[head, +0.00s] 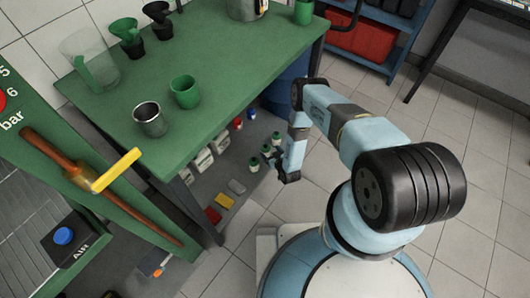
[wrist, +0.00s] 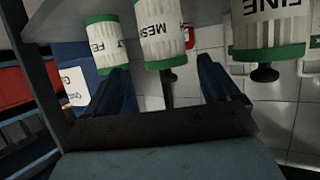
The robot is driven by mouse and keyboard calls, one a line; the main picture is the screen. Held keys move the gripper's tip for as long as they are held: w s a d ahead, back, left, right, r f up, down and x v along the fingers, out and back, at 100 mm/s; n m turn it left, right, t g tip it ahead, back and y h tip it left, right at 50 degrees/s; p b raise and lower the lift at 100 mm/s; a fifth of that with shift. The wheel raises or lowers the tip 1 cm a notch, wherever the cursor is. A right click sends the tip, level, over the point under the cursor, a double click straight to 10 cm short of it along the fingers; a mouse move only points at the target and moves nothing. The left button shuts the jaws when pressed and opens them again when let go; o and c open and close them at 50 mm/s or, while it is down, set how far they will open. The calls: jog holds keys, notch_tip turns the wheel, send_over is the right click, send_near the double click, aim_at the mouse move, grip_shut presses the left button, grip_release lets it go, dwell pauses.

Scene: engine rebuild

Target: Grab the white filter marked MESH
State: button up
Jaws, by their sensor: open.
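The white filter marked MESH (wrist: 158,35) has a green band and a dark stub at its end; it shows in the middle of the wrist view. My gripper (wrist: 162,70) is open, with one blue finger on each side of the line to the MESH filter. The filter's body is beyond the fingertips, and I see no contact. A filter with a partly hidden label starting FE (wrist: 104,45) is to its left, and one marked FINE (wrist: 268,28) to its right. In the head view my gripper (head: 275,160) is low beside the bench's lower shelf, by small green-and-white filters; their labels are unreadable there.
The green bench top (head: 225,65) overhangs the lower shelf. White containers (head: 202,160), a red block (head: 212,215) and a yellow block (head: 224,201) are on that shelf. A blue drum (head: 290,88) stands behind. Tiled floor to the right is clear.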

aim_at(265, 148)
jog(key=shift+a+x, duration=0.15)
jog(key=shift+x, duration=1.2)
jog(key=shift+a+x, duration=0.2)
jog(key=shift+x, duration=1.2)
jog(key=shift+s, duration=0.2)
jog(key=shift+c, duration=0.2)
jog(key=c, duration=1.1)
